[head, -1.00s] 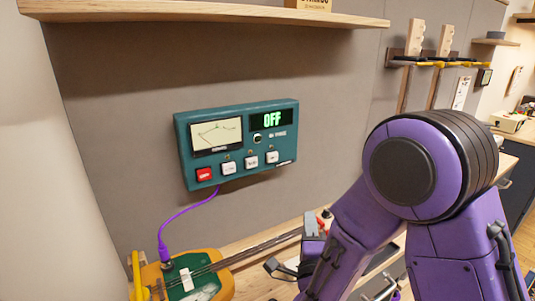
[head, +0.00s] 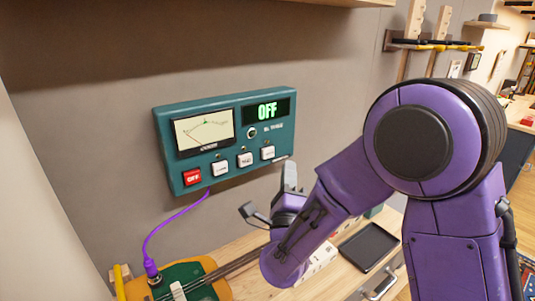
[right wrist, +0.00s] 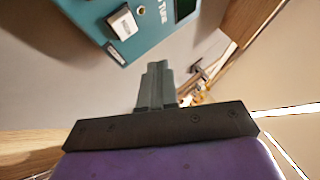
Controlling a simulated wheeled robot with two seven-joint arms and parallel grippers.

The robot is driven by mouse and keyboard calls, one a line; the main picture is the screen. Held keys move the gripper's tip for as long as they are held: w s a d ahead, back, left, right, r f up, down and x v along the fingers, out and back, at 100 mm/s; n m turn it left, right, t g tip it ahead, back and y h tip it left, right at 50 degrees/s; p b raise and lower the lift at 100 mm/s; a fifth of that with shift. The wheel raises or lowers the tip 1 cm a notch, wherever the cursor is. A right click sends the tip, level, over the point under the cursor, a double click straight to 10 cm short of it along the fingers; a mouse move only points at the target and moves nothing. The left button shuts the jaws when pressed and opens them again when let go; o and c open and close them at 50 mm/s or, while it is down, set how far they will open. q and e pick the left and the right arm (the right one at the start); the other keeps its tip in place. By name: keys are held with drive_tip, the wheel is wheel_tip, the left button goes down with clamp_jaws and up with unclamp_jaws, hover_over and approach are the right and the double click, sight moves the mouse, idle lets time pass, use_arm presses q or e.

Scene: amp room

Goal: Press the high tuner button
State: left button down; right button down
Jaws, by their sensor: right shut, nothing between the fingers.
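My right gripper (head: 289,175) is shut and empty, below and right of that button, apart from the box. In the right wrist view, the shut fingers (right wrist: 157,70) point toward the box, with one white button (right wrist: 123,23) at upper left. My left gripper is out of view.
A guitar (head: 190,280) lies on the wooden bench below, joined to the box by a purple cable (head: 160,229). A dark tray (head: 368,247) lies on the bench at right. A wooden shelf (head: 300,2) overhangs above. Wall around the box is clear.

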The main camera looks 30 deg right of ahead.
sight(274, 149)
drive_tip(key=w, duration=0.4)
drive_tip(key=shift+w+a+r, duration=0.15)
drive_tip(key=shift+a, duration=0.05)
drive_tip(key=shift+w+b, duration=0.1)
drive_tip(key=shift+b, duration=0.25)
idle(1.5)
drive_tip(key=shift+w, duration=0.4)
drive_tip(key=shift+w+b, duration=0.3)
drive_tip(key=shift+w, duration=0.05)
idle(0.6)
drive_tip(key=shift+s, duration=0.85)
